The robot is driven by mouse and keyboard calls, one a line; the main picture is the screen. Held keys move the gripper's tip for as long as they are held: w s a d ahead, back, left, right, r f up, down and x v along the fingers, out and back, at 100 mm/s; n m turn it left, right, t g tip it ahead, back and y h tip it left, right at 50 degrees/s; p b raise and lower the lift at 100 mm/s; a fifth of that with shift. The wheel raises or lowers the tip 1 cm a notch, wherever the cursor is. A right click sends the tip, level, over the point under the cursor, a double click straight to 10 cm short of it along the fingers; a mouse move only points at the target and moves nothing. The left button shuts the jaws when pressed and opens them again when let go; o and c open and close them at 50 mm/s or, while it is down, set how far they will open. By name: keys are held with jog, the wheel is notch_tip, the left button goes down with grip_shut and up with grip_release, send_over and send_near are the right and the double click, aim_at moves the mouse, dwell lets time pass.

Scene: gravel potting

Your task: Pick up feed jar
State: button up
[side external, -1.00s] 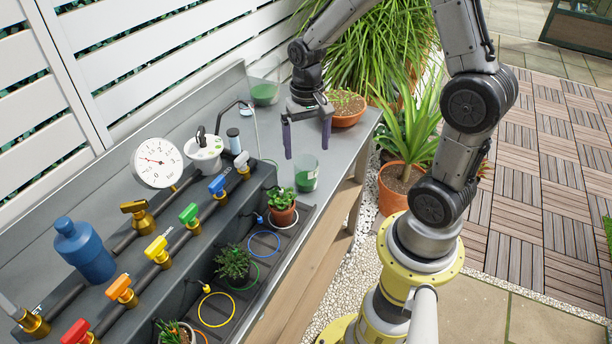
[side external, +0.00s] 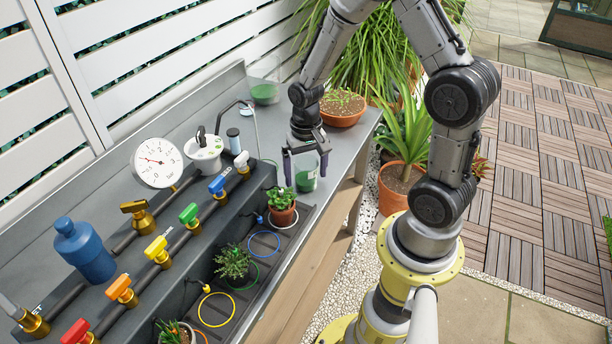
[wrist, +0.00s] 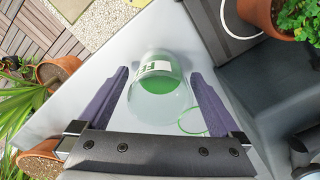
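The feed jar (side external: 306,182) is a clear glass jar with green contents, standing on the grey bench near its front edge. In the wrist view the jar (wrist: 157,88) has a white label with partly readable dark letters starting "FE". My gripper (side external: 306,178) has come down over the jar, with its dark purple fingers apart. In the wrist view my gripper (wrist: 160,76) is open, one finger on each side of the jar. A gap shows on the right; on the left the finger is close, and I cannot tell whether it touches.
Another clear jar with green contents (side external: 264,92) stands at the back of the bench. A potted plant (side external: 282,208) stands close to the left, beside a blue ring (side external: 264,244). A terracotta bowl (side external: 342,108) is behind. Coloured valves line the pipe to the left.

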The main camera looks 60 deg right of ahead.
jog(key=c, duration=1.5)
jog(key=shift+r, duration=0.15)
jog(key=shift+w+r, duration=0.1)
jog(key=shift+r, duration=1.2)
jog(key=shift+s+a+r, duration=0.65)
jog(key=shift+s+r, duration=1.05)
jog(key=shift+s, duration=0.55)
jog(key=shift+s+a+r, duration=0.65)
jog(key=shift+s+r, duration=1)
jog(key=shift+s, duration=0.55)
jog(key=shift+s+a+r, duration=0.65)
jog(key=shift+s+r, duration=1.05)
jog(key=shift+s, duration=0.55)
